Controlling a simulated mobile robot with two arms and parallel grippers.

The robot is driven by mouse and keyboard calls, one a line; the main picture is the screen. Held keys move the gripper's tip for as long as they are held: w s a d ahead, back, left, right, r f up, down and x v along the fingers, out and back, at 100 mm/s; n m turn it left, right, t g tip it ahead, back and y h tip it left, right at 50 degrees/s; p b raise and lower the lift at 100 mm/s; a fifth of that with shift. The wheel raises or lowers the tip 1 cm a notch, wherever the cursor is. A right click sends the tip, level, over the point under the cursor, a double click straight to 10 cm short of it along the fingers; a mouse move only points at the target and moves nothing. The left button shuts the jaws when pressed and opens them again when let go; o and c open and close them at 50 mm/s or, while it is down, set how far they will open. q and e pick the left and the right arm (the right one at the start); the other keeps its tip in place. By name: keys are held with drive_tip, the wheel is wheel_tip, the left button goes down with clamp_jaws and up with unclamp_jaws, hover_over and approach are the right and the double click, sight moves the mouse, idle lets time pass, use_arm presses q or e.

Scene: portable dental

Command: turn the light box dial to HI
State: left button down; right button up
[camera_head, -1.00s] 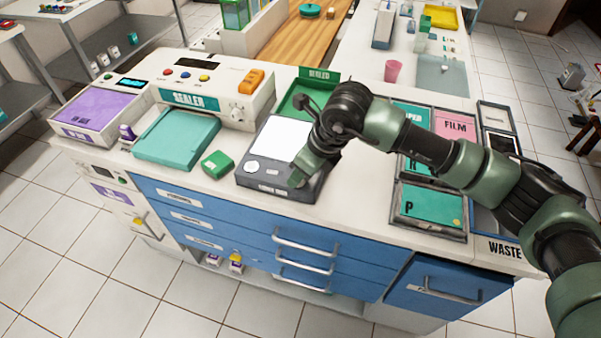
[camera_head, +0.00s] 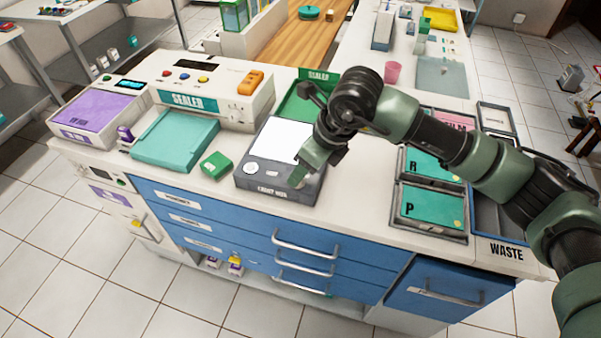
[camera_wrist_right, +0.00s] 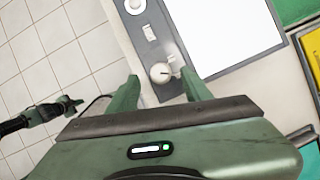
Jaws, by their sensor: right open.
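The light box (camera_head: 245,182) is a dark grey box with a bright white panel, near the front edge of the counter. In the right wrist view its control strip (camera_wrist_right: 148,33) carries a round white button (camera_wrist_right: 135,5), a small switch and the pale round dial (camera_wrist_right: 160,73). My right gripper (camera_wrist_right: 160,82) is open, its green fingers on either side of the dial, with no clear contact. In the head view this gripper (camera_head: 302,174) is over the box's front right corner and hides the dial. My left gripper (camera_wrist_right: 65,105) appears small at the wrist view's left; its jaws are unclear.
A green block (camera_head: 215,165) and a teal pad in front of the sealer (camera_head: 225,97) stand left of the light box. A green tray (camera_head: 318,100) is behind it. Trays marked R and P (camera_head: 432,208) lie right, under my right arm. Blue drawers are below.

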drive_tip(key=v, duration=0.5)
drive_tip(key=shift+b, duration=0.4)
drive_tip(key=shift+f, duration=0.1)
